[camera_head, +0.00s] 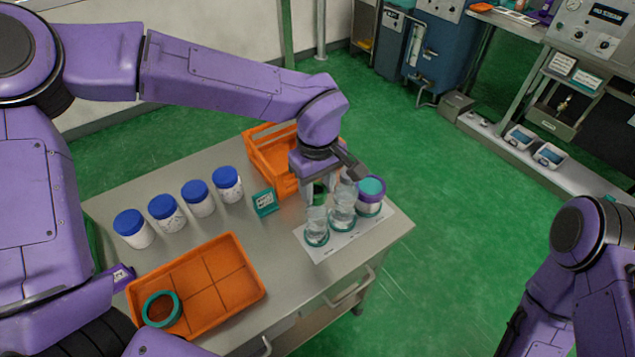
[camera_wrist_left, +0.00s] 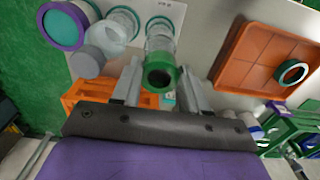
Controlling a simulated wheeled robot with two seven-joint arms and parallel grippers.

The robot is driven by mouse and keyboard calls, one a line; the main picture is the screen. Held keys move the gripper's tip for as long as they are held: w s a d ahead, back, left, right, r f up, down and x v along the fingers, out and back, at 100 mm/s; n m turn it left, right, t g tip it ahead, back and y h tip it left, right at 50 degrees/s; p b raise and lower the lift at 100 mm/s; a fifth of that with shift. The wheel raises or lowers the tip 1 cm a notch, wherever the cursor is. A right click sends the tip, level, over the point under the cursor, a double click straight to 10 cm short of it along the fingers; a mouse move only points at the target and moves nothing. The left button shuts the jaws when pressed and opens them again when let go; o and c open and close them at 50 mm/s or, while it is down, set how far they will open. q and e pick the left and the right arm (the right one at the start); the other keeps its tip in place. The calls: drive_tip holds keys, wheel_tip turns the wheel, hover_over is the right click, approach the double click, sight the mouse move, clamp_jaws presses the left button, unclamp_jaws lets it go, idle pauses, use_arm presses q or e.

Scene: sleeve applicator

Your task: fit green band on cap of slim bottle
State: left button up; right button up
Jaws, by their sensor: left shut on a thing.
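My left gripper (camera_head: 320,192) is shut on a green band (camera_wrist_left: 160,77), seen between its fingers in the left wrist view. The band's middle looks dark. A slim clear bottle (camera_head: 316,226) stands upright on a white sheet just below the gripper; it also shows behind the band in the left wrist view (camera_wrist_left: 160,42). The band lines up with the bottle's top, but I cannot tell whether it is around the cap or just above it. A wider clear bottle (camera_head: 343,208) stands beside it, with a grey cap (camera_wrist_left: 88,60). My right gripper is out of view.
A wide jar with a purple-rimmed teal top (camera_head: 371,187) stands close by on the white sheet (camera_head: 325,251). An orange tray (camera_head: 215,283) holds a teal ring (camera_head: 161,308). Several blue-lidded jars (camera_head: 195,190), a small teal sign (camera_head: 265,202) and an orange crate (camera_head: 262,160) stand behind.

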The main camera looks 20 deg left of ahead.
use_arm(q)
drive_tip(key=shift+f, duration=0.5)
drive_tip(key=o, duration=1.6)
drive_tip(key=shift+c, duration=0.2)
wheel_tip(320, 180, up, 6)
drive_tip(key=p, duration=0.6)
drive_tip(key=shift+p, duration=0.3)
drive_tip(key=shift+r, duration=0.1)
wheel_tip(320, 180, up, 5)
drive_tip(key=shift+f, duration=0.1)
